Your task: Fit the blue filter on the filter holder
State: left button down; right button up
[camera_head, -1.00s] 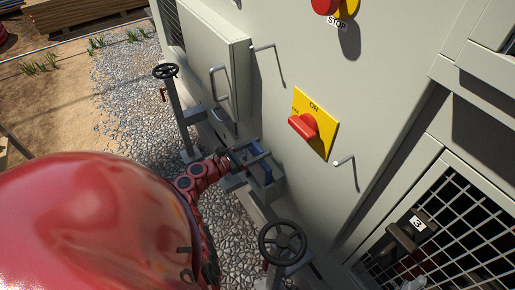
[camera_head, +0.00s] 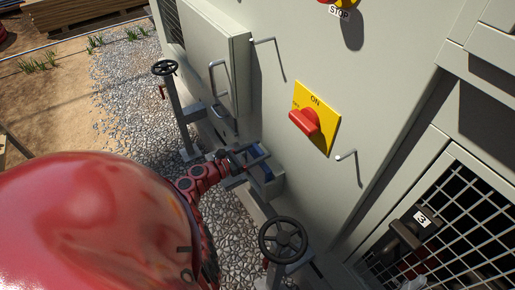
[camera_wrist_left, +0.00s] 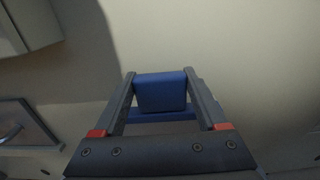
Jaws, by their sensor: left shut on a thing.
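I cannot tell for sure which part is the filter holder. My right gripper is not in view.
Black handwheels stand at the left (camera_head: 165,68) and front (camera_head: 283,241). Wire hooks (camera_head: 345,155) and a yellow ON switch plate (camera_head: 327,128) stick out from the wall. A mesh door (camera_head: 455,225) is at the right. Gravel lies below.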

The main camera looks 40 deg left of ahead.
pick_arm(q)
jog(key=shift+f+b, duration=0.55)
jog(key=shift+f, duration=0.35)
grip_release()
jog(key=shift+s+a+r+p, duration=0.1)
jog(key=shift+s+a+p, duration=0.05)
jog(key=shift+s+p, duration=0.15)
jog(key=p+v, duration=0.2)
jog(key=v, duration=0.4)
jog(key=shift+s, duration=0.15)
